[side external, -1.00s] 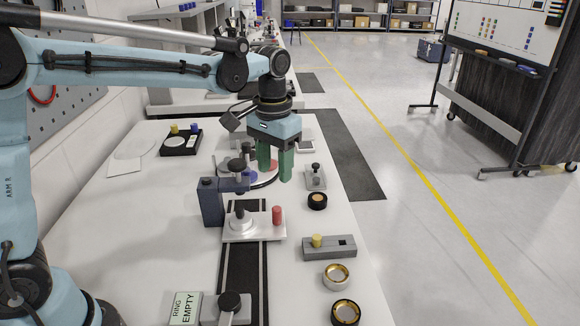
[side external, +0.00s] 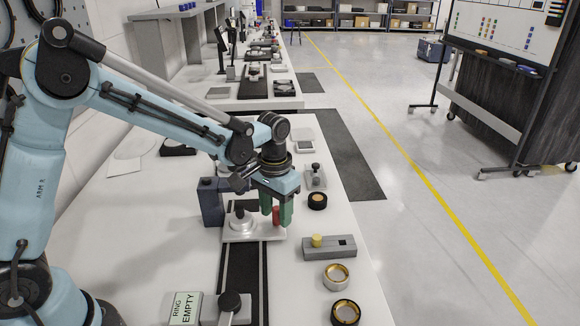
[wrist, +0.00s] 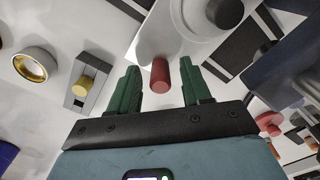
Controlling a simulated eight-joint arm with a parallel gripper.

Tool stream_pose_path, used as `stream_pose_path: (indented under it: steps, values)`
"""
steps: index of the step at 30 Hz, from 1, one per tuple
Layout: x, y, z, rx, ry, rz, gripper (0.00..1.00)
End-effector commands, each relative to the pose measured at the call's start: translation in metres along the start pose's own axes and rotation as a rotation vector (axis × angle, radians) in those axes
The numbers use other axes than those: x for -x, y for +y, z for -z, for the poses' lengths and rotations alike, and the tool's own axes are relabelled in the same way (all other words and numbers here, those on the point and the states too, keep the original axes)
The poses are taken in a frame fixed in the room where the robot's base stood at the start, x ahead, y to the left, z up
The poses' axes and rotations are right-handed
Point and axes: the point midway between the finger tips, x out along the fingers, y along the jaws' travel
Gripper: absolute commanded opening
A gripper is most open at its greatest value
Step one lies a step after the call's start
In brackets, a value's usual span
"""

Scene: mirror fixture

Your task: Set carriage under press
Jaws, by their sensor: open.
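The carriage (side external: 250,236) is a pale metal plate on a dark rail (side external: 243,270). It bears a round silver part (side external: 239,221) on its left and an upright red peg (side external: 277,215) on its right. The press (side external: 210,202) is a dark blue post left of the rail; its head is mostly hidden behind my arm. My gripper (side external: 276,220) has green fingers, open, low over the carriage's right end. In the wrist view the red peg (wrist: 160,75) stands between the spread fingertips, with a gap on each side.
At the near end stand a black knob (side external: 229,301) and a "RING EMPTY" sign (side external: 184,308). The table's right edge is close.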

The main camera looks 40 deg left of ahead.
Motion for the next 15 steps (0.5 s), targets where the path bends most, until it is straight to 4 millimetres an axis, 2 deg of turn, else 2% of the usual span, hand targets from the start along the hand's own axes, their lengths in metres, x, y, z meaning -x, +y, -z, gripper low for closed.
stream_pose_path:
  steps: [6,15]
  values:
    - [-0.0001,0.0000,0.0000,0.000,0.000,0.000,0.47]
    - [0.0001,0.0000,-0.0001,0.000,0.000,0.000,0.01]
